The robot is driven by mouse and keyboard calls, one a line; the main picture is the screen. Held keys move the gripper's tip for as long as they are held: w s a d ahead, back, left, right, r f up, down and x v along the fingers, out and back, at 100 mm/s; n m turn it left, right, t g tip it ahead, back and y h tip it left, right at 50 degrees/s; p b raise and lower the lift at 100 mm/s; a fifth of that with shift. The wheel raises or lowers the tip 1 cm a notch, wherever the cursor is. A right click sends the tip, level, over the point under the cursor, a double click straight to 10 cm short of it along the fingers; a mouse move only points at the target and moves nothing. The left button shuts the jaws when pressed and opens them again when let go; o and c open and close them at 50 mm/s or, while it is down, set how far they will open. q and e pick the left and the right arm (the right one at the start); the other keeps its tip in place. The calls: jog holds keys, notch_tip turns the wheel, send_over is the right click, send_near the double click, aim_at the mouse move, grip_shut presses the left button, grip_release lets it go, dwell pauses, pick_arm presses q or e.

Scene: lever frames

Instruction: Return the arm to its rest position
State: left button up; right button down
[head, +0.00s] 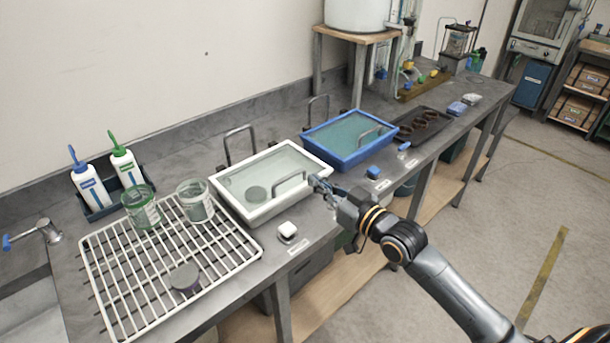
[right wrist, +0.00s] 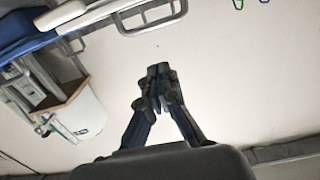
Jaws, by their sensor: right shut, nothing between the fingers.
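My right gripper (head: 322,187) is in the head view, just off the front right corner of a white-framed box (head: 228,207). Its fingers are shut with nothing between them. In the right wrist view the fingertips (right wrist: 160,72) meet in front of a pale wall. The white-framed box has a clear lid with a metal handle (head: 290,182) close to the gripper; I cannot tell whether they touch. My right arm (head: 445,285) reaches in from the lower right. My left gripper is not in view.
A blue-framed box (head: 350,137) stands to the right on the bench. A wire rack (head: 110,285) holding two glass jars and a grey disc is at left, with bottles (head: 125,165) behind it. A small white block (head: 287,229) is near the front edge. The floor (head: 500,215) at right is open.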

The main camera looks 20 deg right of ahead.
jog(key=s+a+f+g+h, duration=0.1)
jog(key=s+a+f+g, duration=0.15)
jog(key=s+f, duration=0.4)
jog(key=s+a+f+g+h, duration=0.1)
jog(key=s+a+f+g, duration=0.15)
jog(key=s+f, duration=0.35)
jog(key=s+f+m+g+h, duration=0.15)
jog(key=s+f+g, duration=0.25)
jog(key=s, duration=0.5)
jog(key=s+f+m+g+h, duration=0.15)
jog(key=s+f+g, duration=0.25)
jog(key=s, duration=0.5)
notch_tip(320, 180, down, 28)
jog(key=s+d+n+g, duration=0.1)
jog(key=s+g, duration=0.1)
jog(key=s+d+f, duration=0.3)
jog(key=s+f, duration=1.1)
jog(key=s, duration=0.2)
jog(key=shift+f+n+g+h, duration=0.2)
jog(key=shift+n+g+h, duration=0.1)
jog(key=shift+g+h, duration=0.1)
